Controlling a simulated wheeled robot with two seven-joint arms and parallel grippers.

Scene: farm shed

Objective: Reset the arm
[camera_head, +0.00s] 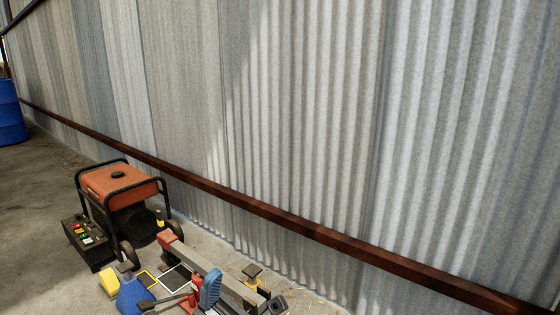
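Neither of my grippers shows in the head view, and no part of my arms can be made out for sure. The task names no other object. The view looks down along a corrugated metal wall (300,110) and a strip of floor at the lower left.
An orange generator (122,186) in a black frame stands by the wall. Small items crowd the bottom edge, including a blue object (132,296), a yellow block (109,280) and a long grey bar (210,268). A blue barrel (10,115) stands far left. Floor (35,220) left of the generator is clear.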

